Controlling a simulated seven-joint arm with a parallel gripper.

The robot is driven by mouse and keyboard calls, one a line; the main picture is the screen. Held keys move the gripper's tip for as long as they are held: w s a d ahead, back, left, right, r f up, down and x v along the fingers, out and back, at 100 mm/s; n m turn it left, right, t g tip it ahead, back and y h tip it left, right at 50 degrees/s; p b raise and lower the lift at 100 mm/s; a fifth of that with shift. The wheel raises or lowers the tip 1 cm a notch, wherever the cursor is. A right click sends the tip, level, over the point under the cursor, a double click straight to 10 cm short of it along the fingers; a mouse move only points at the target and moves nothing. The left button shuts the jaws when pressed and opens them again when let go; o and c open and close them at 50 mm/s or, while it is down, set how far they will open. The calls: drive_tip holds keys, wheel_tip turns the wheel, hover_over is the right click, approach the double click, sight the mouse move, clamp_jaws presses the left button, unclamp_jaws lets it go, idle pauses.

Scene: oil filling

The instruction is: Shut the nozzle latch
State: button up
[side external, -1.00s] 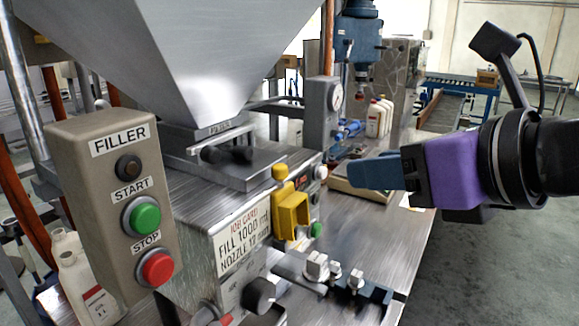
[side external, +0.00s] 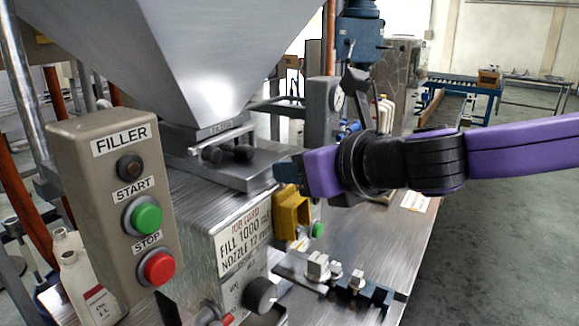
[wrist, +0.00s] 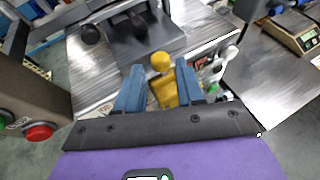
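A yellow latch with a round knob on top (wrist: 161,62) is on the front of the filler machine. In the side view, its lower yellow body (side external: 292,213) shows, while my gripper (side external: 288,172) hides the knob. My gripper's two blue fingers (wrist: 158,85) stand apart in the wrist view, one on each side of the yellow latch. I cannot tell whether either finger touches it. Nothing is held clear of the machine.
The filler box (side external: 115,190) with a green start button (side external: 146,216) and a red stop button (side external: 158,267) is at left. The steel hopper (side external: 190,60) hangs above. Fittings (side external: 330,270) sit on the bench in front.

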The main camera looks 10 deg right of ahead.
drive_tip(key=shift+x, duration=1.45)
clamp_jaws()
drive_tip(key=shift+s+d, duration=0.1)
